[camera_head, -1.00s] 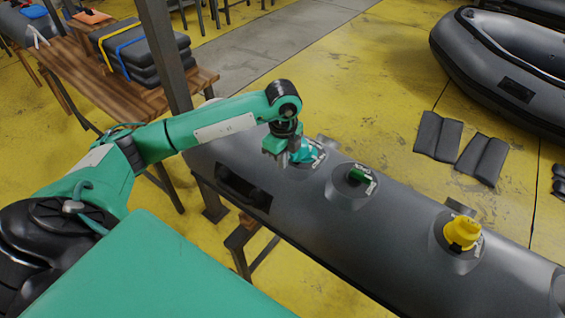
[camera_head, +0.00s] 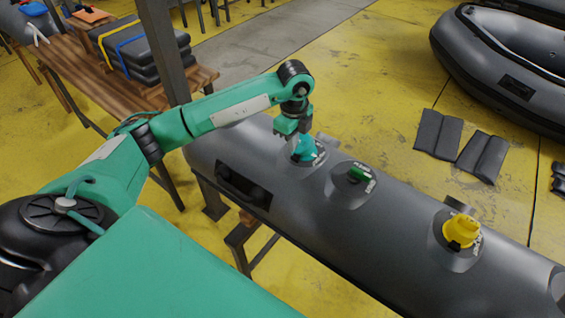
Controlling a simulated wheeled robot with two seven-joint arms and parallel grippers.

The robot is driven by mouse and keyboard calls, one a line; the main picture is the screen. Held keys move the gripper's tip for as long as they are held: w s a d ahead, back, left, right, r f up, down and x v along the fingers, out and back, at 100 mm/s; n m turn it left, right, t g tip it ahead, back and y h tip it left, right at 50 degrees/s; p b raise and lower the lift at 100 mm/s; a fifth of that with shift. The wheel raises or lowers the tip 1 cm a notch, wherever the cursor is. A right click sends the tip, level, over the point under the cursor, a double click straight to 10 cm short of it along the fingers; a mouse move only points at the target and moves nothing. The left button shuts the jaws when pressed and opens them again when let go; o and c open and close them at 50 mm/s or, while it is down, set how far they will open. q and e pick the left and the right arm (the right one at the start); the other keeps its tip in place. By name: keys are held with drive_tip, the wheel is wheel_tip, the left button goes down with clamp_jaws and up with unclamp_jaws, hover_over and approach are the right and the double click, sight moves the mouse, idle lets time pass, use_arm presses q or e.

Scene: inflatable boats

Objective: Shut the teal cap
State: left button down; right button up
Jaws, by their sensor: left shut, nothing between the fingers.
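The teal cap (camera_head: 304,148) sits on its round valve patch at the far left end of the dark grey inflatable tube (camera_head: 300,215). My left gripper (camera_head: 291,140) is shut and empty, pointing down, at the left edge of the cap. It partly covers the cap, and I cannot tell whether its fingers touch it. The cap's underside and seat are hidden, so how far it is closed is not clear. My right gripper is not in view.
A green valve cap (camera_head: 357,174) and a yellow cap (camera_head: 461,231) stand farther right along the tube. A grey post (camera_head: 163,55) and a wooden bench (camera_head: 65,60) with folded grey pads (camera_head: 143,52) are behind my arm. A grey boat (camera_head: 500,75) lies at upper right.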

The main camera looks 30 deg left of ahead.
use_arm(q)
drive_tip(key=shift+w+d+b, duration=0.1)
drive_tip(key=shift+w+b, duration=0.25)
drive_tip(key=shift+w, duration=1.05)
drive_tip(key=shift+w+d+f+b, duration=0.1)
drive_tip(key=shift+w+f+b, duration=0.1)
drive_tip(key=shift+w, duration=0.3)
drive_tip(key=shift+w+f+b, duration=0.1)
drive_tip(key=shift+w+b, duration=0.1)
drive_tip(key=shift+w, duration=0.25)
drive_tip(key=shift+w+b, duration=0.2)
drive_tip(key=shift+b, duration=0.25)
drive_tip(key=shift+r, duration=0.15)
